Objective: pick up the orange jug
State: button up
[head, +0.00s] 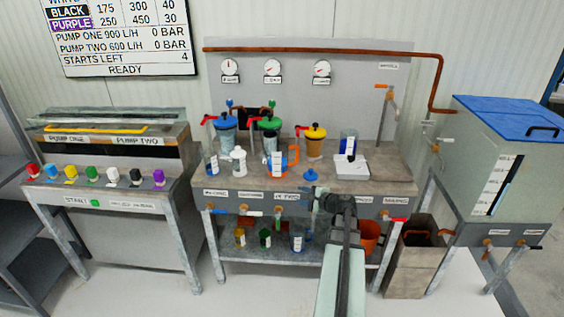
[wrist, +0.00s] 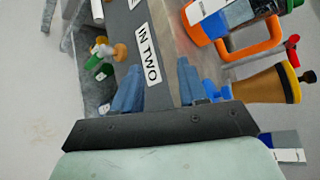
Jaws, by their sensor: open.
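In the wrist view the jug (wrist: 258,42) shows at the upper right, cut off by the top edge. My gripper (head: 318,194) is at the front edge of the bench, to the right of the jug and lower. In the wrist view its blue fingers (wrist: 160,84) are apart with nothing held between them, over the bench front with the "IN TWO" label. The jug is outside the fingers.
A blue funnel (head: 311,176) stands close to my gripper, right of the jug. A yellow-lidded pot (head: 315,143) stands behind. Valve handles line the bench front.

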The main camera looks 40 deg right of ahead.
aim_at(297, 162)
jog(key=w+d+r+m+t+h, duration=0.1)
jog(key=d+r+m+t+h, duration=0.35)
jog(key=m, duration=1.15)
jog(key=shift+g+h, duration=0.35)
jog(key=shift+g, duration=0.2)
jog(key=w+d, duration=0.1)
jog(key=w, duration=0.2)
jog(key=w+d+r, duration=0.1)
jog(key=w, duration=0.2)
jog(key=w+d+r, duration=0.1)
jog(key=w+d, duration=0.1)
jog(key=shift+w, duration=0.4)
jog(key=shift+d+x, duration=0.1)
jog(key=shift+x, duration=1.15)
jog(key=shift+d+x, duration=0.15)
jog(key=shift+x, duration=1.15)
jog(key=shift+s+a+f, duration=0.1)
jog(key=shift+f, duration=0.05)
grip_shut()
